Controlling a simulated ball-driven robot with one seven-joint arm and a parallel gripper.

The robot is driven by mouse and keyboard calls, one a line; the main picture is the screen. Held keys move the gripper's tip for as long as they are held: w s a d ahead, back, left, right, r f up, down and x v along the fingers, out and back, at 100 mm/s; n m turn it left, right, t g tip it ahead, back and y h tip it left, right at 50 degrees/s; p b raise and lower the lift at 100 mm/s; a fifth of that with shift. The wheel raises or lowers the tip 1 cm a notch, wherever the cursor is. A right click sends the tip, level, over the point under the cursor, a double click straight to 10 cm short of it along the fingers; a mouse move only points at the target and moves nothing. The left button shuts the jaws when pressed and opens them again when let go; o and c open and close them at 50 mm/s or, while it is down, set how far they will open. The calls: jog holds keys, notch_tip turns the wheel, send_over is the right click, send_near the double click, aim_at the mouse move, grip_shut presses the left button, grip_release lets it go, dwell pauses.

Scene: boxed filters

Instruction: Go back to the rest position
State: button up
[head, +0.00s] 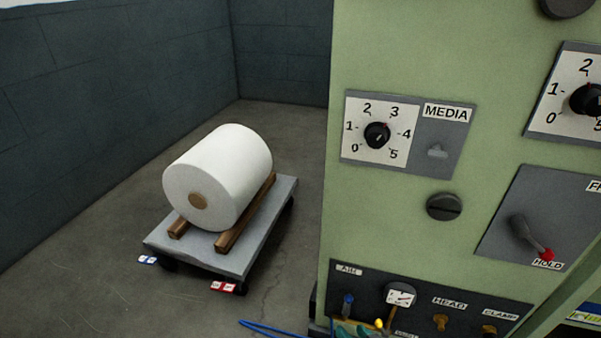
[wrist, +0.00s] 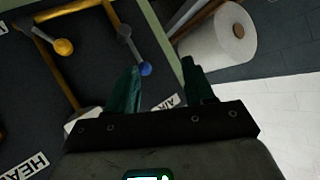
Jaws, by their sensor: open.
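My gripper (wrist: 162,72) is open in the wrist view, its two dark green fingers apart with nothing held between them. A blue-tipped lever (wrist: 145,68) on the machine's dark lower panel shows close beside the left finger; I cannot tell whether they touch. In the head view only a bit of green, likely my gripper's fingers, shows at the bottom edge below the AIR label, near the blue-tipped lever (head: 348,303) and the gauge (head: 400,295). The rest of my arm is out of view.
The green machine (head: 400,60) fills the right side, with a MEDIA dial (head: 377,135) and a red-tipped HOLD lever (head: 533,240). A white roll (head: 218,175) rests on a grey cart (head: 265,245) at left. A blue hose (head: 270,328) lies low. Open floor surrounds the cart.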

jog(key=s+d+r+g+h, duration=0.25)
jog(key=s+d, duration=0.25)
jog(key=s, duration=0.5)
jog(key=s+d+r+g+h, duration=0.15)
jog(key=s+d+g, duration=0.25)
jog(key=s, duration=0.6)
jog(key=s+d+r+g+h, duration=0.1)
jog(key=s+d+r+g, duration=0.3)
jog(key=s, duration=0.6)
notch_tip(320, 180, up, 29)
jog(key=d+p, duration=0.1)
jog(key=p, duration=2.9)
jog(key=shift+s+m, duration=0.25)
jog(key=shift+m, duration=0.05)
jog(key=shift+d, duration=0.1)
